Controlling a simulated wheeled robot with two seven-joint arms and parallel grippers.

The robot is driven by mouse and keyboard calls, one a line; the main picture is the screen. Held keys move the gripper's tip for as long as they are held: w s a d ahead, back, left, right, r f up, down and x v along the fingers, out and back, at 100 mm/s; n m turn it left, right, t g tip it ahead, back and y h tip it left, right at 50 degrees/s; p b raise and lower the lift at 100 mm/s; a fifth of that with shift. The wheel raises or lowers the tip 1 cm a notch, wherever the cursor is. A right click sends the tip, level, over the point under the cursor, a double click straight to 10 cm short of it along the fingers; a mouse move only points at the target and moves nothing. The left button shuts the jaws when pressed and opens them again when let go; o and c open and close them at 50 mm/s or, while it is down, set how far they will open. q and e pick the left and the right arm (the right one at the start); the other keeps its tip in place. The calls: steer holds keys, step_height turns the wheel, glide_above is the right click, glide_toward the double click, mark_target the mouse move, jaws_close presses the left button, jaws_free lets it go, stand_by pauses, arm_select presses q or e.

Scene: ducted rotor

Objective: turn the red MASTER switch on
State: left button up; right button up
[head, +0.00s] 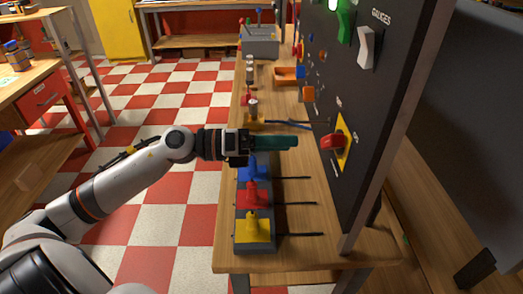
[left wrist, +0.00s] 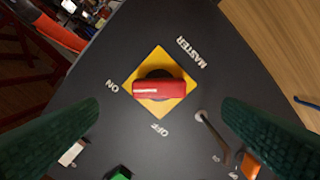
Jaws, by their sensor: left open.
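The red MASTER switch (head: 332,141) is on a yellow plate on the dark upright panel. In the left wrist view the red handle (left wrist: 158,90) lies level across the yellow plate (left wrist: 160,55). A white line runs along it, and its left end points toward the word ON; OFF is below the plate. My left gripper (head: 292,142) is just left of the switch in the head view, facing the panel. In the left wrist view its green fingers (left wrist: 162,106) are apart on either side of the handle, not touching it. My right gripper is not in view.
The panel (head: 360,110) stands on a wooden bench (head: 290,255). Blue, red and yellow parts (head: 252,195) sit in a grey holder below my gripper. A green switch (head: 343,22) and a white switch (head: 366,48) are higher on the panel. The checkered floor at left is open.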

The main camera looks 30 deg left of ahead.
arm_select(q)
steer(key=shift+b+v, duration=0.4)
steer(key=shift+v, duration=1.45)
